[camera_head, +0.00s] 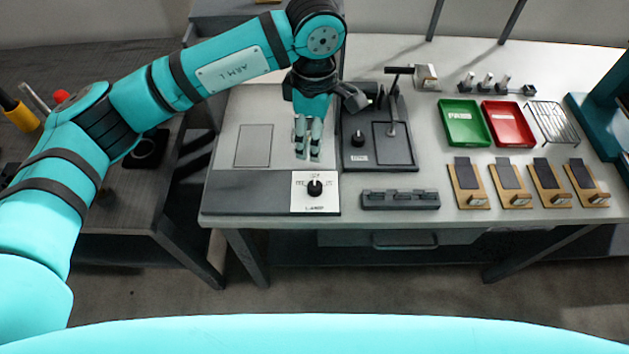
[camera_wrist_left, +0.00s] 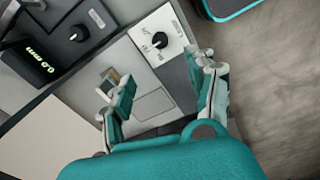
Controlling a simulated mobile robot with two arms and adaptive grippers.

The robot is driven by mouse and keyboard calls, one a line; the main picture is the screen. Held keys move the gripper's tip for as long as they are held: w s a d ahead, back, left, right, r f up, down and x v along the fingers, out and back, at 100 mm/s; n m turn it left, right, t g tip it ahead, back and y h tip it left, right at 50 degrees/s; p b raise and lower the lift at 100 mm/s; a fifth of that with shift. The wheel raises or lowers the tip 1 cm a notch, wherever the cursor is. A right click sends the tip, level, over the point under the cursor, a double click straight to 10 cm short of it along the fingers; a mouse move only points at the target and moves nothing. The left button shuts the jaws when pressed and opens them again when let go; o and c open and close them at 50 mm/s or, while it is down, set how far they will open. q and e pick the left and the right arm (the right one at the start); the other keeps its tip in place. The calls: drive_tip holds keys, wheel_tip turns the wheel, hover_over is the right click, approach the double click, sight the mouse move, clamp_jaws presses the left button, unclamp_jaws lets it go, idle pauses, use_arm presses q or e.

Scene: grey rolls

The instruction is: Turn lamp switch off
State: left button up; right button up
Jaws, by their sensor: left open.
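The lamp switch is a black rotary knob (camera_head: 315,188) on a white plate (camera_head: 325,206) labelled LAMP, at the front edge of the grey panel on the bench. In the left wrist view the knob (camera_wrist_left: 160,40) and its white plate (camera_wrist_left: 173,49) lie at the top middle, beyond the fingertips. My left gripper (camera_head: 307,152) hangs pointing down above the panel, behind the knob and apart from it. In the left wrist view its two fingers (camera_wrist_left: 165,85) are spread with nothing between them. My right gripper is not in view.
A dark fixture (camera_head: 378,160) with its own knob (camera_head: 358,138) stands just right of the panel. A dark rack (camera_head: 400,199) lies front right. Green (camera_head: 463,123) and red (camera_head: 508,124) trays and several wooden-based blocks stand farther right. Space in front of the bench is clear.

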sight(315, 185)
use_arm(q)
wheel_tip(315, 185, down, 17)
drive_tip(key=p, duration=0.3)
drive_tip(key=shift+d+r, duration=0.1)
drive_tip(key=shift+r, duration=0.05)
drive_tip(key=c, duration=1.1)
